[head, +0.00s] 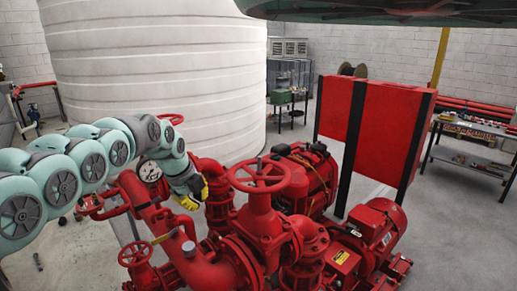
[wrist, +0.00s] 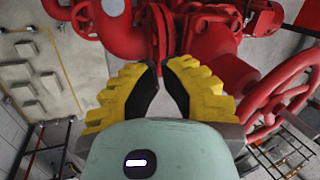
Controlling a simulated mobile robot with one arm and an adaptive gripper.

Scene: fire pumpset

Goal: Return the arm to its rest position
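My arm (head: 62,182) is mint green and reaches in from the left edge of the head view, with its links in a row. My gripper (head: 197,197) hangs at its end, pointing down beside the red pipework. In the wrist view my gripper (wrist: 162,72) shows two yellow fingers with black inner pads. A gap lies between them and nothing is held. Red pipes (wrist: 158,30) lie beyond the fingertips; I see no contact.
A red handwheel valve (head: 260,177) stands right of my gripper. A pressure gauge (head: 149,171) is close by my arm. A red motor (head: 375,235), a red cabinet (head: 340,108) and a white tank (head: 155,65) surround the pipes. Open floor (head: 440,230) lies at right.

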